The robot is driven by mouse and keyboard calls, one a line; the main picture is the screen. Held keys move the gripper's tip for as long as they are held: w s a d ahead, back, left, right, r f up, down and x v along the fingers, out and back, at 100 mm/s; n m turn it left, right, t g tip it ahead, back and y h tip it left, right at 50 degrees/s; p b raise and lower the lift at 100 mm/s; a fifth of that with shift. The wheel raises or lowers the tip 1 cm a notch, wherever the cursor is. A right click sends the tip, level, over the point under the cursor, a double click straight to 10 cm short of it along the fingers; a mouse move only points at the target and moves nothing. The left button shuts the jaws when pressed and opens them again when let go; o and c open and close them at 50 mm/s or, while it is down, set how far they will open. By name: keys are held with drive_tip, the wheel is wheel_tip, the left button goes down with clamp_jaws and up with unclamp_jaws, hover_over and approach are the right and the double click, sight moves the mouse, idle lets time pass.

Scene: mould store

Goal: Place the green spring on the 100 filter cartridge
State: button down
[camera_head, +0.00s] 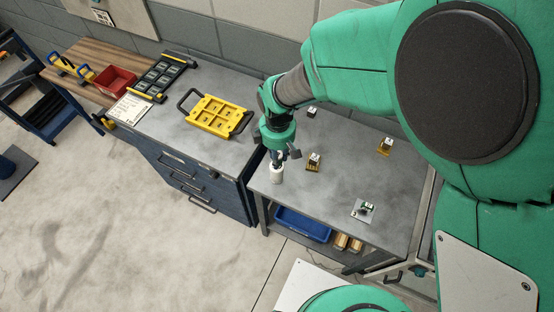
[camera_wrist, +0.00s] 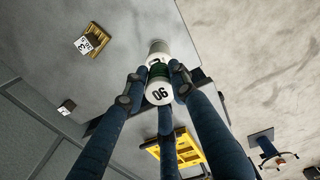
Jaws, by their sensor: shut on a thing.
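In the wrist view, my gripper (camera_wrist: 157,80) has its fingers shut around a green spring (camera_wrist: 158,71) with a white round end, marked with what reads as "06" or "90", facing the camera. A white cylinder (camera_wrist: 158,49) shows just beyond the spring, in line with it. In the head view, my gripper (camera_head: 277,155) points down over this white cylinder (camera_head: 276,174), upright near the left edge of the grey table (camera_head: 335,185). The fingers hide the spring there. I cannot read a 100 on the cylinder or tell whether spring and cylinder touch.
Small labelled blocks stand on the table: one (camera_head: 314,162) close right of my gripper, another (camera_head: 384,147) farther right, and one (camera_head: 311,112) behind. A yellow tray (camera_head: 212,115) is on the left bench.

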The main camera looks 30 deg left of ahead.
drive_tip(key=shift+w+a, duration=0.25)
drive_tip(key=shift+f, duration=1.75)
drive_tip(key=shift+f, duration=0.15)
drive_tip(key=c, duration=1.4)
unclamp_jaws()
wheel_tip(320, 180, up, 12)
drive_tip(key=shift+r, duration=0.15)
